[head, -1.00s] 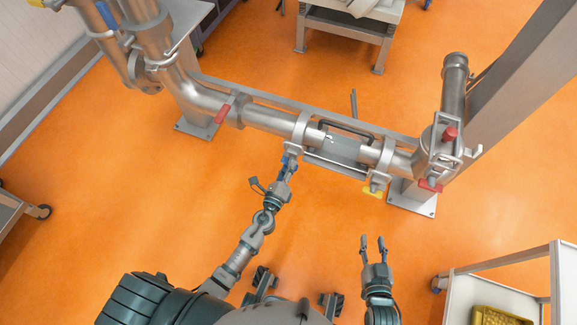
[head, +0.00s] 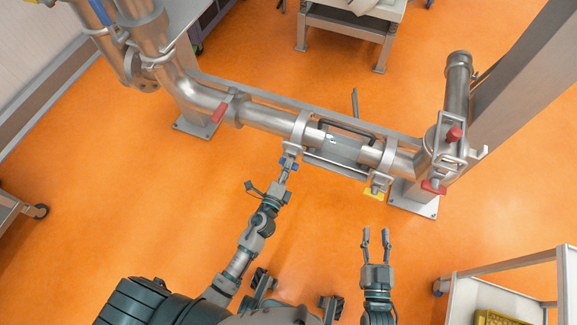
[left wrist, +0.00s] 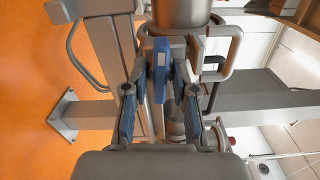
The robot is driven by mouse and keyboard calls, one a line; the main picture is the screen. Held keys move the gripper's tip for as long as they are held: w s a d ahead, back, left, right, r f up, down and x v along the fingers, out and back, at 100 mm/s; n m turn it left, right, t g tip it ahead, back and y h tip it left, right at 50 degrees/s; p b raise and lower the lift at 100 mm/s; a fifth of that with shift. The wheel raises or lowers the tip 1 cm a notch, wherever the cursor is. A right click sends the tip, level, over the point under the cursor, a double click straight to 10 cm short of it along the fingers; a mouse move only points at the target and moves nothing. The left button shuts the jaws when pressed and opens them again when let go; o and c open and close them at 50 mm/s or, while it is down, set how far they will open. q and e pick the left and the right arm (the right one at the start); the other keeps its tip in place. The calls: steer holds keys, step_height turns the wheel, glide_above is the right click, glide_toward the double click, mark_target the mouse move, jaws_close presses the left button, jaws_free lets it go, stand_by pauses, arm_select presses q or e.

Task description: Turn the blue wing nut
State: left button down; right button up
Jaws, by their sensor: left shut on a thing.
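The blue wing nut (head: 289,162) sits under the clamp at the left end of the clear pipe section (head: 340,148). In the left wrist view the wing nut (left wrist: 160,68) stands upright in the middle, ahead of and between my fingers. My left gripper (head: 286,170) is at the nut and is shut on it; the left wrist view shows its two blue-padded fingers (left wrist: 160,100), one on each side. The exact contact is partly hidden. My right gripper (head: 375,234) is open and empty over the floor, below the pipe and apart from it.
A yellow wing nut (head: 374,194) hangs under the right clamp. Red handles sit on the pipe at left (head: 219,112) and right (head: 433,187). A white cart (head: 500,295) stands at lower right. The orange floor in front of the pipe is clear.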

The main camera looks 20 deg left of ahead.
arm_select(q)
steer(key=shift+f+n, duration=0.2)
steer(key=shift+n, duration=0.4)
steer(key=c, duration=1.2)
jaws_free()
steer(key=shift+f, duration=0.1)
steer(key=shift+o, duration=0.2)
steer(key=shift+a, duration=0.1)
steer(key=s, duration=1.2)
steer(key=shift+a, duration=0.15)
